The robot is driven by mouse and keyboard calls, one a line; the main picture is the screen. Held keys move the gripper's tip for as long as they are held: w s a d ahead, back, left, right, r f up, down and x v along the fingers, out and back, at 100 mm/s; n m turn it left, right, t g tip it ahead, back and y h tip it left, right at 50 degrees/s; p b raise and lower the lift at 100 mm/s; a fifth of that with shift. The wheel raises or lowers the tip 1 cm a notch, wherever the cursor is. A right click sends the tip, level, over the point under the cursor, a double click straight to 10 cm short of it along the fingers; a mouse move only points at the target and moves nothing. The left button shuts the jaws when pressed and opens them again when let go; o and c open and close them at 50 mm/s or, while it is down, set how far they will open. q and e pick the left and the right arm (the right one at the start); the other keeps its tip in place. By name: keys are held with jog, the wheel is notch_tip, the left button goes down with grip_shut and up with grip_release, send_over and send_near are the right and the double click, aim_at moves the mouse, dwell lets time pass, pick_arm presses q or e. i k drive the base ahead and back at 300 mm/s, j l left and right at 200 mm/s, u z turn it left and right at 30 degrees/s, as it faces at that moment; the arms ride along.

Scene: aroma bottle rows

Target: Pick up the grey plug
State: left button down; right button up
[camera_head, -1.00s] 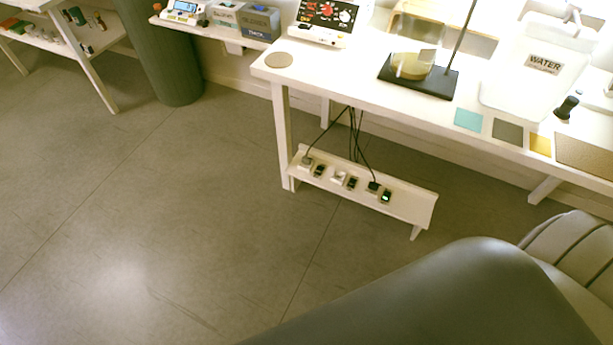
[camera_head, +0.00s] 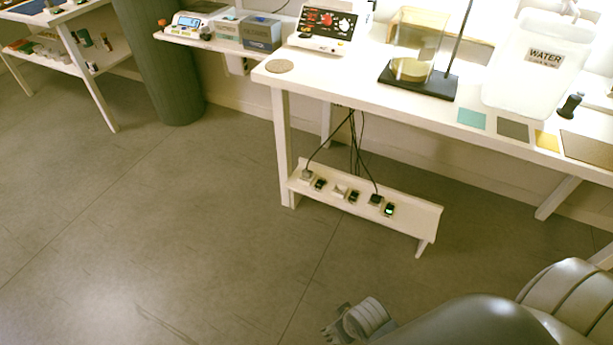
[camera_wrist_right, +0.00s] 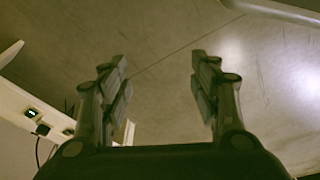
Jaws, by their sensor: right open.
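A low white shelf board (camera_head: 412,229) under the table holds a row of plugs and switches. A light grey plug (camera_head: 307,175) with a cable sits at its left end. A darker plug (camera_head: 375,200) with a cable sits near the right end, beside a switch with a green light (camera_head: 389,209). Part of my right gripper (camera_head: 330,329) shows at the bottom edge, in front of and below the shelf. In the right wrist view the right gripper (camera_wrist_right: 160,72) is open and empty, with the green-lit switch (camera_wrist_right: 30,113) and a dark plug (camera_wrist_right: 42,130) off to the left.
The white table (camera_head: 375,95) stands above the shelf, its leg (camera_head: 283,150) at the shelf's left end. Cables (camera_head: 353,145) hang down to the plugs. A water container (camera_head: 540,65) and a black stand base (camera_head: 420,80) stand on the table. The floor (camera_head: 200,230) in front is clear.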

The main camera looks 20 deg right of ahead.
aim_at(305, 174)
jog(key=i+l, duration=0.8)
